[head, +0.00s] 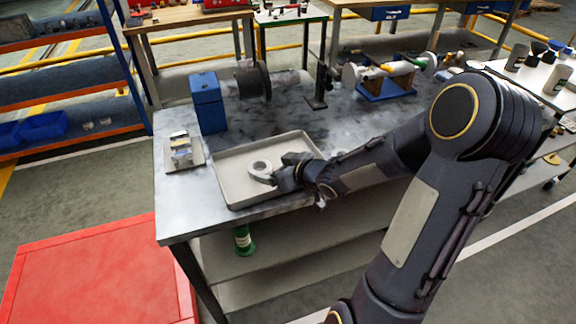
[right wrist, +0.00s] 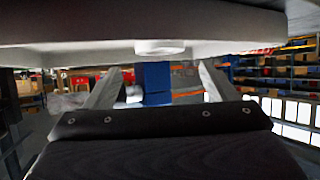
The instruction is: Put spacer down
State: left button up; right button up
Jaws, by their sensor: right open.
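The spacer, a pale grey ring (head: 259,164), lies flat in the left-middle part of a shallow light grey tray (head: 233,195). Its hole faces up. My right gripper (head: 272,178) reaches into the tray from the right, low and close beside the ring's right edge. Whether it touches the ring is hard to tell. In the right wrist view the gripper (right wrist: 160,70) shows two separated fingers, open, with nothing clearly held between them. A pale shape crosses the top of that view, too close to name surely. My left gripper is not in view.
The tray sits on a metal workbench (head: 350,125). A blue box (head: 207,103) stands behind it and a small metal fixture (head: 181,150) to its left. A dark flanged shaft (head: 253,80) and a blue stand (head: 386,88) are farther back. The tray's left part looks clear.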

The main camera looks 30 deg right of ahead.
jog(key=p+v, duration=0.2)
jog(key=v, duration=0.4)
jog(key=shift+r, duration=0.15)
jog(key=s+r+m+g+h, duration=0.3)
jog(key=s+r+m+h, duration=0.15)
jog(key=s, duration=0.35)
jog(key=s+a+r+g+y, duration=0.1)
jog(key=s+a+g+y, duration=0.2)
jog(key=s+a, duration=0.8)
jog(key=shift+s+y, duration=0.5)
jog(key=shift+y, duration=0.75)
